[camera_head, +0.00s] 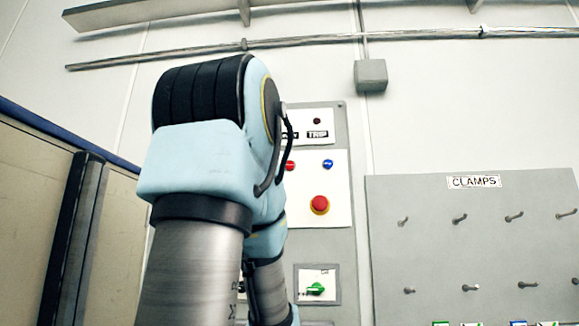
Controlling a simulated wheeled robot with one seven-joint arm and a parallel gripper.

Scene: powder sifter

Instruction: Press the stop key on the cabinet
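The grey control cabinet (341,240) is on the wall at the middle of the head view, partly hidden behind my arm. Its white panel carries a small red button (290,166), a small blue button (328,164) and a large red mushroom button (320,205) on a yellow ring. A green switch (316,289) sits lower down on its own plate. No label marking a stop key is legible. My arm fills the left middle, in front of the cabinet's left side. My gripper is not visible.
A grey board labelled CLAMPS (474,182) with several pegs stands to the right. A conduit (330,40) and a grey junction box (371,75) are on the wall above. A blue-topped partition (40,200) stands at the left. A TRIP label (317,134) is on the upper panel.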

